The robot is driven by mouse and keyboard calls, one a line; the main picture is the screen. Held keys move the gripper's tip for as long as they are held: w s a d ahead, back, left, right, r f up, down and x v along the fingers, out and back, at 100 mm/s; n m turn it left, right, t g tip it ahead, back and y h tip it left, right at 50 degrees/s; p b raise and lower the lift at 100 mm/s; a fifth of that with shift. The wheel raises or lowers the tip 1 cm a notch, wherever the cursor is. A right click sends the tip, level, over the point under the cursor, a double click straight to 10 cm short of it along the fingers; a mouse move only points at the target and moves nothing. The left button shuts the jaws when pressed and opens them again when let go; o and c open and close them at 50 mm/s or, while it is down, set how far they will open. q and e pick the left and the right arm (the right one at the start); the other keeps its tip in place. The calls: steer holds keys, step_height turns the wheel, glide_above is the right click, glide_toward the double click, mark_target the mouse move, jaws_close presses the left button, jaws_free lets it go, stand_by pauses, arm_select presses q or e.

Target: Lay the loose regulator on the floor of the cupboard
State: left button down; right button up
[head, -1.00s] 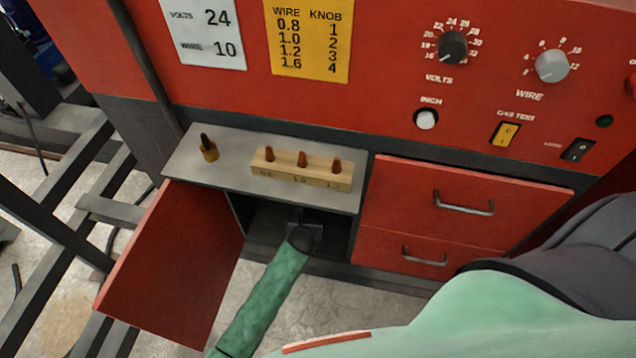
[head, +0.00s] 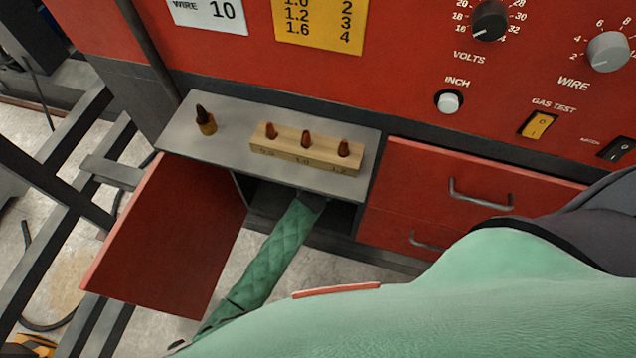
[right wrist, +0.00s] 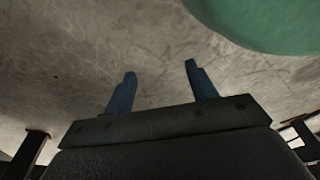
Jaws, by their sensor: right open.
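The cupboard (head: 262,207) is the dark opening under the grey shelf, with its red door (head: 170,240) swung open to the left. My left arm, in a quilted green sleeve, reaches into it from below. The dark left gripper (head: 313,200) is at the opening, and its fingers are hidden under the shelf edge. I cannot make out the regulator in either view; whether the left gripper holds anything is hidden. My right gripper (right wrist: 160,85) shows in the right wrist view with two blue fingers apart, empty, over bare concrete.
On the shelf (head: 180,135) stand a small brass piece with a dark tip (head: 205,120) and a wooden block (head: 300,152) with copper tips. Red drawers (head: 470,190) are right of the cupboard. Grey steel bars (head: 60,190) lie left. A green sleeve covers the lower right.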

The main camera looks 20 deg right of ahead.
arm_select(q)
steer(key=shift+f+b, duration=0.25)
steer(key=shift+b, duration=0.05)
steer(key=shift+f+b, duration=1.1)
steer(key=shift+b, duration=0.1)
steer(key=shift+f+b, duration=0.75)
steer(key=shift+b, duration=0.1)
steer(key=shift+f+b, duration=0.35)
steer(key=shift+b, duration=0.05)
arm_select(e)
steer(key=w+a+r, duration=0.4)
steer(key=w+r, duration=0.1)
steer(key=r, duration=0.5)
steer(key=shift+w+a+g, duration=0.25)
steer(key=shift+w+g, duration=0.05)
steer(key=shift+w, duration=0.05)
steer(key=shift+w, duration=0.1)
arm_select(q)
steer(key=shift+f, duration=0.55)
arm_select(e)
steer(key=shift+f, duration=0.2)
